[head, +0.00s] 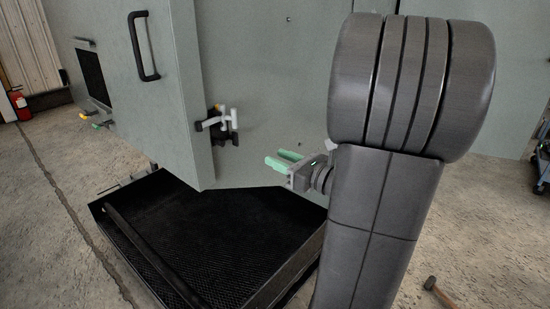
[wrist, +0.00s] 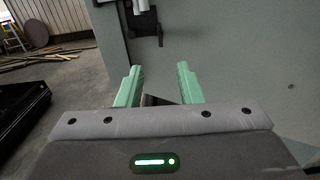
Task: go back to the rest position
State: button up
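My gripper (head: 281,160) has green fingers and sits in front of the grey-green enclosure (head: 265,60), to the right of its latch. In the wrist view my gripper (wrist: 158,84) shows its two fingers apart with nothing between them. The latch (head: 218,122), a light lever on a dark bracket, is on the enclosure near the edge of the open-standing door (head: 165,60). The latch also shows at the top of the wrist view (wrist: 143,16), beyond the fingers and apart from them. My arm hides part of the enclosure at right.
A black ribbed tray or mat (head: 225,235) with a raised rim lies on the floor below. A black handle (head: 143,46) is on the door. A hammer (head: 438,291) lies at lower right. A fire extinguisher (head: 19,104) stands far left. The concrete floor at left is mostly clear.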

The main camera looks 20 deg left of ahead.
aim_at(238, 142)
dwell(0.3)
jog(key=shift+p+x, duration=1.25)
jog(key=shift+x, duration=5.7)
jog(key=shift+d, duration=0.1)
jog(key=b+v, duration=0.3)
jog(key=v, duration=1.1)
jog(key=shift+n, duration=0.6)
jog(key=p+x, duration=0.2)
jog(key=x, duration=1.2)
jog(key=shift+f, duration=0.15)
jog(key=n, duration=0.4)
jog(key=n+b, duration=0.1)
jog(key=n, duration=0.4)
jog(key=n+b, duration=0.1)
jog(key=n, duration=0.3)
jog(key=shift+s+d+r+n, duration=0.15)
jog(key=shift+d+r+n, duration=0.1)
jog(key=shift+d+n, duration=0.1)
